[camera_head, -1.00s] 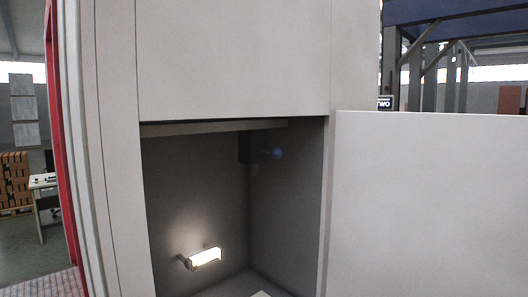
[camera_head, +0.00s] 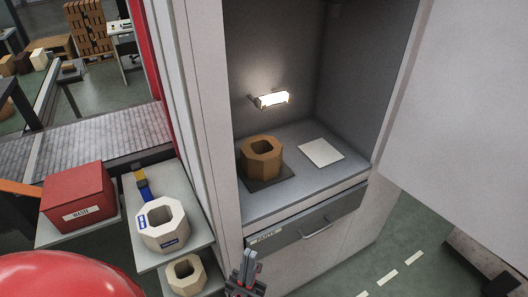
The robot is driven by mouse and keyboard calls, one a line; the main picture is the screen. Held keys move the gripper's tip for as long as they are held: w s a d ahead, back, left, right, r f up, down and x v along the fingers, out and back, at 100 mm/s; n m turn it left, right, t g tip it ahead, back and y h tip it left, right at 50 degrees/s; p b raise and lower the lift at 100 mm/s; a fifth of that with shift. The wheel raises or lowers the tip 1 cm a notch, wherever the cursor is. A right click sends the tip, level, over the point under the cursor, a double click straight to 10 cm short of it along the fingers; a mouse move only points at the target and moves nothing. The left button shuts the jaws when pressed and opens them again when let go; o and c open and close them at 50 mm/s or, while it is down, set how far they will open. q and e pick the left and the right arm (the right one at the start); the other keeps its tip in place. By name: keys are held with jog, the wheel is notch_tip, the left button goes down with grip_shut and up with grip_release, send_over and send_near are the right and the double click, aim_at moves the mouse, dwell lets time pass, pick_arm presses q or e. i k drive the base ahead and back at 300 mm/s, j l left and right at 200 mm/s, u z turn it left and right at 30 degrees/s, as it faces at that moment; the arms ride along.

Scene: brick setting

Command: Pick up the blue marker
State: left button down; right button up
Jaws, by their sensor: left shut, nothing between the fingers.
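I cannot make out a clear blue marker. A blue and yellow strip-like item (camera_head: 144,186) lies at the left on a pale shelf (camera_head: 190,215), behind a white octagonal holder (camera_head: 163,236) with blue labels. I cannot tell if this item is a marker. My left gripper (camera_head: 246,262) is at the bottom centre, shut and empty. It is in front of the cabinet drawer, right of the holders and apart from them. My right gripper is not in view.
An open cabinet holds a brown octagonal holder (camera_head: 262,156) on a dark mat, a white sheet (camera_head: 321,152) and a lit lamp (camera_head: 272,99). A labelled drawer (camera_head: 308,226) is below. A red box (camera_head: 78,196) and a beige octagonal holder (camera_head: 186,275) stand left. The open door (camera_head: 465,120) blocks the right.

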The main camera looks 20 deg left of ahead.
aim_at(144, 187)
jog(key=u, duration=1.7)
